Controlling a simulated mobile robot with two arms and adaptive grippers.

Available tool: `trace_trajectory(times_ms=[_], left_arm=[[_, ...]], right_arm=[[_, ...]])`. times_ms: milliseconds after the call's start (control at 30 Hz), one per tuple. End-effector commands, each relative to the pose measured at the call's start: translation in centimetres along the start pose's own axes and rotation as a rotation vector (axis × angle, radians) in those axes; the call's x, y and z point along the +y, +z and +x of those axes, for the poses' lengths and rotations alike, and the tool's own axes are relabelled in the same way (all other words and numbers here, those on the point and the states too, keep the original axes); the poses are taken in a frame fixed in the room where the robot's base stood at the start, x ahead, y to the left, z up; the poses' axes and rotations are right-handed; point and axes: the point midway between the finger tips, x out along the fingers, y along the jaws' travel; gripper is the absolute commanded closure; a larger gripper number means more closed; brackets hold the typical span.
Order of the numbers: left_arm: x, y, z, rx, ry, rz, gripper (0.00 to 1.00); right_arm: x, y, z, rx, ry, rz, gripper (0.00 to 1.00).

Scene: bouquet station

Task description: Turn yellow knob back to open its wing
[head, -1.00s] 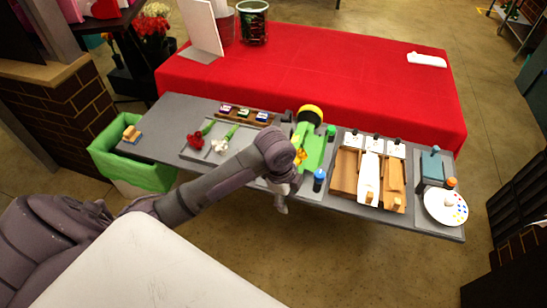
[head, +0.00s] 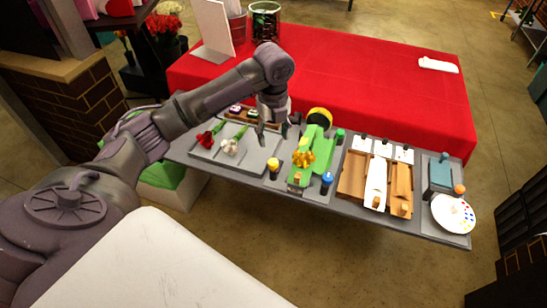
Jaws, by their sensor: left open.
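A small yellow knob (head: 273,162) stands on a dark base at the left of the green fixture (head: 318,146). A blue knob (head: 327,177) stands at its front right and a green knob (head: 340,134) at its back right. A yellow bow-like piece (head: 303,158) lies on the fixture. I cannot tell which part is the yellow knob's wing or how far it is open. My left gripper (head: 273,133) points down, open and empty, behind the yellow knob and apart from it. My right gripper is not in view.
Left of the fixture is a grey tray (head: 255,160) with a red flower (head: 205,138) and a white flower (head: 231,148). A yellow-rimmed roll (head: 320,118) stands behind the fixture. Wooden compartments (head: 352,175) are to the right. A red-covered table (head: 390,90) is behind.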

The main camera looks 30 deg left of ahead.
Motion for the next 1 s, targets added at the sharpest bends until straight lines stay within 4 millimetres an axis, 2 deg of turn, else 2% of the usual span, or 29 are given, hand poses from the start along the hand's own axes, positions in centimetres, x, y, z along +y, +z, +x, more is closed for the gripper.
trace_trajectory(times_ms=[300,500,667,900,933,1000], left_arm=[[0.0,-0.1,6.7,0.003,0.003,-0.001,0.42],[0.0,-0.1,9.4,0.001,0.0,-0.001,0.42],[0.0,0.0,10.2,-0.002,-0.001,-0.001,0.42],[0.0,0.0,10.4,-0.002,-0.001,-0.001,0.42],[0.0,0.0,10.4,-0.002,-0.001,-0.001,0.44],[0.0,0.0,10.3,-0.002,-0.001,-0.001,0.56]], right_arm=[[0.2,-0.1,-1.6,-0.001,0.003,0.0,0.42],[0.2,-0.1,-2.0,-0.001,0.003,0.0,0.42],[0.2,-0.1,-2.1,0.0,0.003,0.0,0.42],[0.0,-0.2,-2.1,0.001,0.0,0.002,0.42],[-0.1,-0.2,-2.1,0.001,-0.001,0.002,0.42],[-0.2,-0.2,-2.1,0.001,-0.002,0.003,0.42]])
